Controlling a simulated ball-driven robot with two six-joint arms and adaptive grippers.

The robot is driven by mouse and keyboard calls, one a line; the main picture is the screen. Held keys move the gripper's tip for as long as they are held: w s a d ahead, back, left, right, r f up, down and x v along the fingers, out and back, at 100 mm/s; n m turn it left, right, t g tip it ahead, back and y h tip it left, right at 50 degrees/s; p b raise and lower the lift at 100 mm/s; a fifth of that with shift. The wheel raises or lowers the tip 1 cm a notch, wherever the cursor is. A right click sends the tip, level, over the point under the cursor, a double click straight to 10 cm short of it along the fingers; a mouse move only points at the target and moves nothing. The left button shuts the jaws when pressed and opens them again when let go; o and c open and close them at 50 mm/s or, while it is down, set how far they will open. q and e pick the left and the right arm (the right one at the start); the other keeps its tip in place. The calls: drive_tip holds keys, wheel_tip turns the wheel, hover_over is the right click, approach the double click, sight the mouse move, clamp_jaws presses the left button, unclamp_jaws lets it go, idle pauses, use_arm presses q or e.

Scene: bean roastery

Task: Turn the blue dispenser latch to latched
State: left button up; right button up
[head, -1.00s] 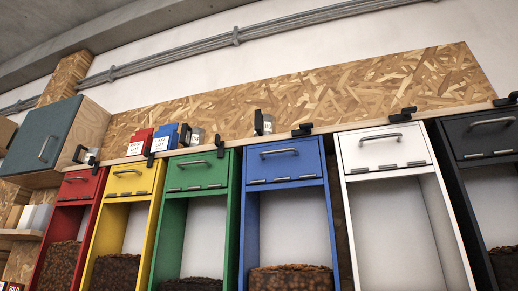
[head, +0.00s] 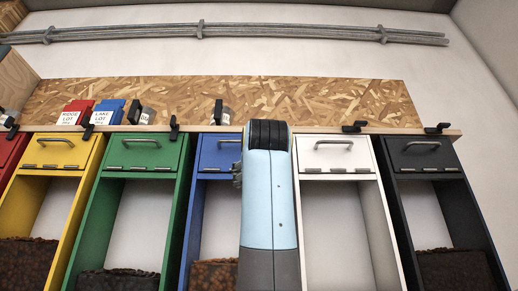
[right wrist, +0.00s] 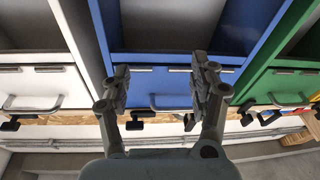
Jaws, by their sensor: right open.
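The blue dispenser (head: 220,155) stands between the green and white ones, partly covered by my right arm (head: 268,200). In the right wrist view, which looks upside down, the blue dispenser front (right wrist: 160,85) is in the middle. Its black latch (right wrist: 135,122) is on the shelf edge, just past the left finger's side. The arm hides this latch in the head view. My right gripper (right wrist: 161,85) is open and empty, its fingers apart before the blue front and handle (right wrist: 168,104). No contact is evident. My left gripper is not in view.
White (head: 335,155) and black (head: 422,158) dispensers are at right, their latches (head: 355,126) lying sideways. The green dispenser's latch (head: 174,127) stands upright. Bags (head: 108,111) and small tins stand on the shelf.

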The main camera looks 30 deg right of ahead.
drive_tip(key=s+r+m+t+h, duration=0.1)
drive_tip(key=s+r, duration=0.3)
drive_tip(key=r, duration=0.3)
drive_tip(key=s+r+m+h, duration=0.1)
drive_tip(key=s+r+h, duration=0.1)
drive_tip(key=s+r, duration=0.35)
drive_tip(key=a+r+p+x, duration=0.1)
drive_tip(key=p+x, duration=0.4)
drive_tip(key=x, duration=0.7)
drive_tip(key=shift+w, duration=0.3)
drive_tip(key=shift+a, duration=0.15)
drive_tip(key=c, duration=1.2)
